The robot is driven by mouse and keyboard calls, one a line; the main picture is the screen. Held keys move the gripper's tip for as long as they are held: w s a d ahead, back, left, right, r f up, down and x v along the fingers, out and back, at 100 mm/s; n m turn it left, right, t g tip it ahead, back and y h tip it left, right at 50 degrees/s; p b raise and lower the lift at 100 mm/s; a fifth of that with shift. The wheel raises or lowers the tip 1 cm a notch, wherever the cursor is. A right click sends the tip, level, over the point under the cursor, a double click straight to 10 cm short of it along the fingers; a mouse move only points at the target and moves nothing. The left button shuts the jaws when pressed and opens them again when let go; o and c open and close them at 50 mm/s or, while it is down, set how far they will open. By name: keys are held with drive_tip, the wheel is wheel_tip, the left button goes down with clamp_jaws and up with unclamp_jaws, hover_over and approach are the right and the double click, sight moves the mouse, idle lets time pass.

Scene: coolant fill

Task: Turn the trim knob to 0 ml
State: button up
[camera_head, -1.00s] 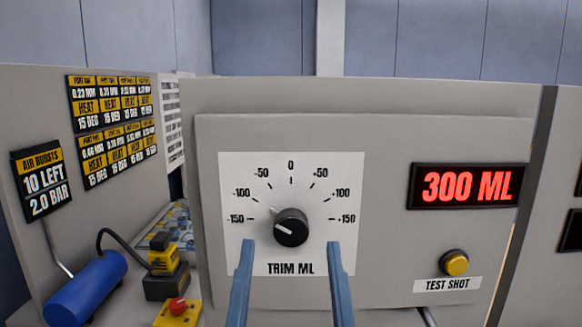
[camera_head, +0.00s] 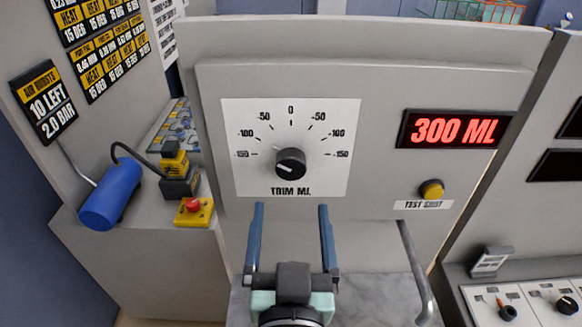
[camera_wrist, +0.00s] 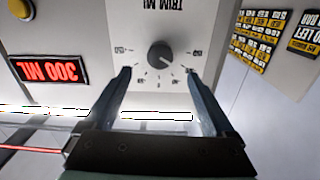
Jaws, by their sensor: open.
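The trim knob (camera_head: 290,163) is a round black knob on a white dial plate (camera_head: 330,182) marked from -150 to +150, with 0 at the top. Its white line points left and slightly up, on the minus side between about -150 and -100; the exact value is hard to read. My gripper (camera_head: 291,207) is open and empty, its two blue fingers just below the knob in the head view. In the wrist view the scene is upside down; the knob (camera_wrist: 161,55) shows between and beyond the fingertips (camera_wrist: 158,72). I see no contact with it.
A red display (camera_head: 452,130) reads 300 ML. A blue cylinder (camera_head: 110,195) and a red button on a yellow box (camera_head: 194,210) stand left.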

sight(291, 172)
drive_tip(key=w+p, duration=0.3)
drive_tip(key=w, duration=0.6)
drive_tip(key=shift+r+p, duration=0.15)
drive_tip(key=shift+p, duration=0.25)
drive_tip(key=shift+w, duration=0.75)
drive_tip(key=c, duration=1.4)
